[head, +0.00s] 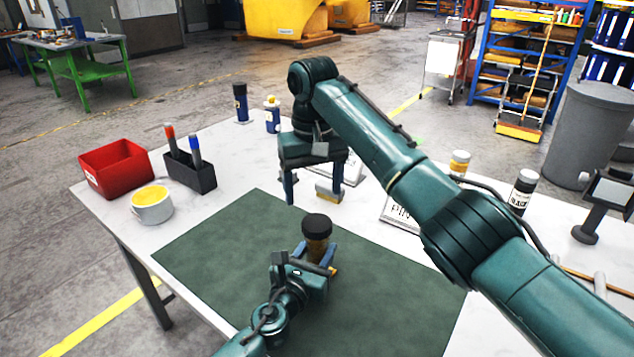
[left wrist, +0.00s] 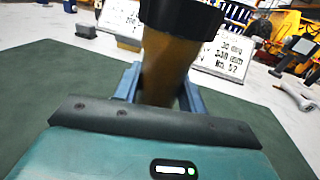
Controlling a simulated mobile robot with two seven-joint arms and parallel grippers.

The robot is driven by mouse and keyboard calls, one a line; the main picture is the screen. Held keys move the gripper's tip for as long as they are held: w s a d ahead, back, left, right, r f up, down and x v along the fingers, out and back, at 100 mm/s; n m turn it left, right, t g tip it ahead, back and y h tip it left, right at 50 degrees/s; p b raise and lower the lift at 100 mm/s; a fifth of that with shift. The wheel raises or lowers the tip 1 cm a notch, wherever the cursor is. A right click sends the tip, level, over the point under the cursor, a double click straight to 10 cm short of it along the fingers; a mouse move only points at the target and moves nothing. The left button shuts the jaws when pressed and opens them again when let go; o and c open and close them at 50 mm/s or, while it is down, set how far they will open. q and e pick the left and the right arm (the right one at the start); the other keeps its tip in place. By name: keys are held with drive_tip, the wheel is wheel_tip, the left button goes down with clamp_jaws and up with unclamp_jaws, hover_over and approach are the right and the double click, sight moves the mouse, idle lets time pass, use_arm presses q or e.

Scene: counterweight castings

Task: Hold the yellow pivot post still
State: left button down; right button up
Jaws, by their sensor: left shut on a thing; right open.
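The yellow pivot post (head: 317,246) stands upright on the green mat (head: 215,245), a brownish-yellow cylinder with a wide black top. In the left wrist view, the post (left wrist: 167,70) rises between the two blue fingers, its top cut off by the frame edge. My left gripper (head: 316,254) is shut on the post, below its black top. The foot of the post is mostly hidden by the gripper. My right gripper (head: 313,190) is open and empty, pointing down behind the post, near the far side of the mat.
A grey-and-yellow block (head: 330,192) lies by the right gripper. A red bin (head: 117,167), black pen holder (head: 190,172) and white cup (head: 152,207) stand at left. Bottles (head: 240,103) stand at the back. A sign (head: 400,214) is partly behind my right arm. The mat's left is clear.

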sight(318, 222)
drive_tip(key=n, duration=0.4)
drive_tip(key=shift+r+n, duration=0.1)
drive_tip(key=shift+n, duration=0.3)
drive_tip(key=n, duration=0.4)
drive_tip(key=shift+d+r, duration=0.1)
drive_tip(key=shift+d, duration=0.05)
drive_tip(key=n, duration=0.7)
drive_tip(key=shift+d, duration=0.15)
drive_tip(key=shift+f, duration=4)
